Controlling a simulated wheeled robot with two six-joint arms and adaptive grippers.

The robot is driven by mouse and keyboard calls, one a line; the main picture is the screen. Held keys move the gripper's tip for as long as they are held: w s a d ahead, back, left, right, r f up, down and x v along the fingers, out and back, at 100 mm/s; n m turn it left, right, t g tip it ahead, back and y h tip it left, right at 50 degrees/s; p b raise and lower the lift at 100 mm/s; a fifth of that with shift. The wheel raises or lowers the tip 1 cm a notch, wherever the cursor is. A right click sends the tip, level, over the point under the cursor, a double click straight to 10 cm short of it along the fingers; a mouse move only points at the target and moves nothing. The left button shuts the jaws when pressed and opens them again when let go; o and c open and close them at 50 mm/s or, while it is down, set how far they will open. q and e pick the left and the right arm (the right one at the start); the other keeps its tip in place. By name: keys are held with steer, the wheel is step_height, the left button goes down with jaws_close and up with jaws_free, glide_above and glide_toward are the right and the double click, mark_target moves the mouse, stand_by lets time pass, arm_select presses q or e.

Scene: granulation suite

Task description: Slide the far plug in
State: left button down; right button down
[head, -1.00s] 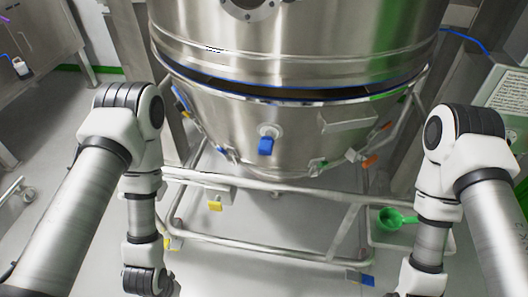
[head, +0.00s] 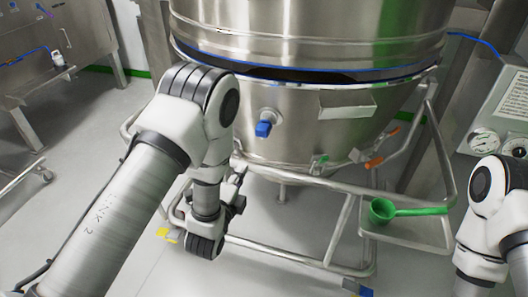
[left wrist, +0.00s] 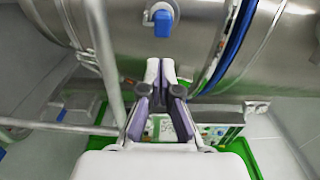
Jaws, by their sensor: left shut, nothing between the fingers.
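A blue plug-like part (head: 263,129) sits on a short round fitting on the front of the steel vessel (head: 300,148). A blue part also shows at the top of the left wrist view (left wrist: 162,20), on the vessel wall. My left gripper (head: 241,172) is below and left of the blue part in the head view, partly hidden by my arm. In the left wrist view its fingers (left wrist: 161,68) are closed together, empty, apart from the blue part. My right gripper is outside the views. I cannot tell which part is the far plug.
A tubular steel frame (head: 290,256) surrounds the vessel's lower part. Orange (head: 374,162) and green (head: 318,164) fittings are on its right side. A green scoop (head: 384,209) lies on a shelf at right. A gauge panel (head: 507,115) stands far right.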

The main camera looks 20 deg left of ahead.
mark_target(261, 133)
arm_select(q)
steer(key=w, duration=1.3)
steer(key=shift+w+d+r+p, duration=0.15)
steer(key=shift+d+r+p, duration=0.05)
steer(key=shift+d+p, duration=0.2)
steer(key=w+b, duration=0.2)
steer(key=w, duration=0.1)
steer(key=shift+w+f, duration=0.1)
steer(key=shift+w, duration=0.2)
steer(key=shift+r, duration=0.35)
